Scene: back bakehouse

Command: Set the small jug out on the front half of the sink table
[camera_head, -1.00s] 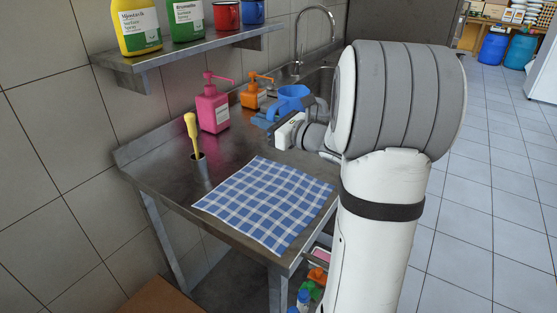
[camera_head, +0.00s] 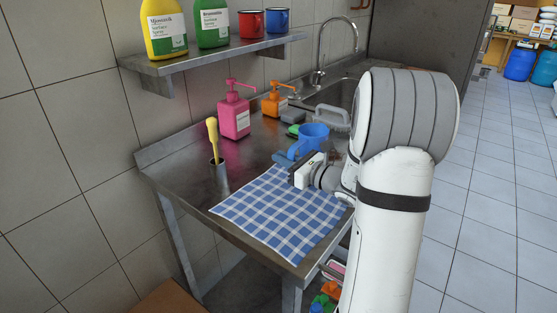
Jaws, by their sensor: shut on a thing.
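The small blue jug (camera_head: 315,134) is at the middle of the sink table (camera_head: 185,180), just behind the checked cloth. My gripper (camera_head: 289,156) is shut on the jug at its near left side. The jug looks upright; I cannot tell whether its base touches the table or hangs just above it. My gripper hides the lower part of the jug, and my arm covers the table's right side.
A blue checked cloth (camera_head: 275,212) covers much of the front half. A holder (camera_head: 218,171) with a yellow-handled tool stands at left. Pink (camera_head: 235,117) and orange (camera_head: 275,104) dispensers stand at the back. A shelf (camera_head: 200,55) overhangs the wall side. Bare metal shows around the holder.

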